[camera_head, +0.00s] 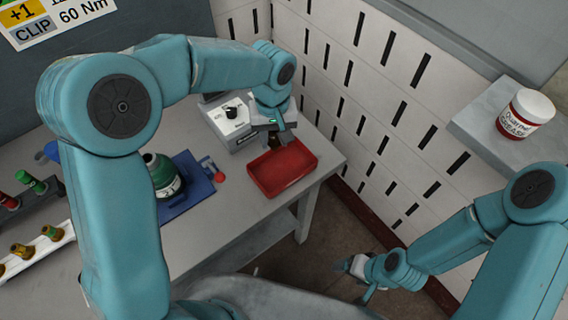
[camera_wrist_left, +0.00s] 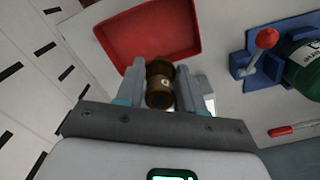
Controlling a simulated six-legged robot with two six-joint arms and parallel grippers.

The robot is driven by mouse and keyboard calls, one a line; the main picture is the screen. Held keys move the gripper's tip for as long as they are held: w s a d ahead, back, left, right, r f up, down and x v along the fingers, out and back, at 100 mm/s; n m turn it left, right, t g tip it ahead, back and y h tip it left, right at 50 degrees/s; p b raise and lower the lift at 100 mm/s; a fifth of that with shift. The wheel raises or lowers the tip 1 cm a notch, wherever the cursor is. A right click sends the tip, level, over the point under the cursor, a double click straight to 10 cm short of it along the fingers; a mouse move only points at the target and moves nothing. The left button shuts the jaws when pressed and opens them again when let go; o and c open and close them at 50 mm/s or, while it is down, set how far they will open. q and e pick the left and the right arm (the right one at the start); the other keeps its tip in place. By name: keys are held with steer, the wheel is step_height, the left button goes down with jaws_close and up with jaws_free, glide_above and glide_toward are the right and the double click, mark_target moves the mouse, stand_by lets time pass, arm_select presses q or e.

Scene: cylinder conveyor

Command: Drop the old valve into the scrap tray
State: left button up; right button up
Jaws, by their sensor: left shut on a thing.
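The old valve (camera_wrist_left: 160,85), a brown, worn-looking brass-coloured piece, is clamped between the two grey fingers of my left gripper (camera_wrist_left: 160,88) in the left wrist view. In the head view my left gripper (camera_head: 277,135) is at the back edge of the scrap tray, and only a bit of the dark valve shows below the fingers. The scrap tray (camera_head: 284,172) is a shallow red, empty-looking tray at the table's right end; it also shows in the left wrist view (camera_wrist_left: 150,38), just beyond the valve. My right gripper (camera_head: 354,266) hangs low over the floor, its fingers unclear.
A grey device with a black knob (camera_head: 232,113) stands behind the tray. A blue vise (camera_head: 197,188) holds a green cylinder (camera_head: 163,176) left of the tray. Several coloured valves sit on racks at far left. A grease jar (camera_head: 525,114) stands on a wall shelf at right.

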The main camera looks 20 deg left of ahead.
mark_target(276, 149)
arm_select(q)
step_height(276, 149, down, 5)
steer(key=b, duration=0.3)
steer(key=shift+w+d+r, duration=0.1)
steer(key=shift+r, duration=0.05)
steer(key=shift+f, duration=0.3)
steer(key=shift+s+a, duration=0.2)
steer(key=o, duration=1.2)
steer(key=shift+w+d, duration=0.15)
